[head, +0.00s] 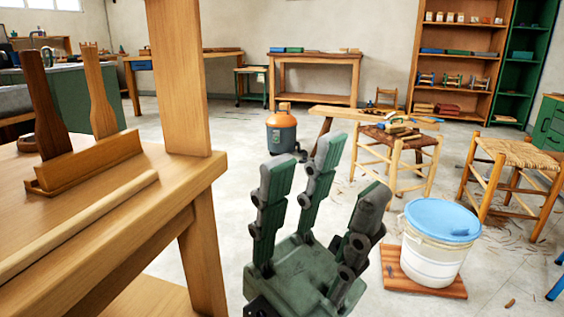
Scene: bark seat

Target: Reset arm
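My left gripper (322,188) is large in the lower middle of the head view. It is dark green and grey with three fingers pointing up and spread apart. It is open, and nothing is between its fingers. It shows in front of the open floor, to the right of the wooden workbench (110,232) and to the left of a white bucket with a blue lid (432,250). My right gripper is not in the view.
The workbench on the left has an upright post (180,80) and a wooden rack (88,162) holding two tall pieces. The bucket stands on a wooden board (400,272). Stools (515,152), an orange-topped canister (282,130) and shelves (462,60) stand farther back.

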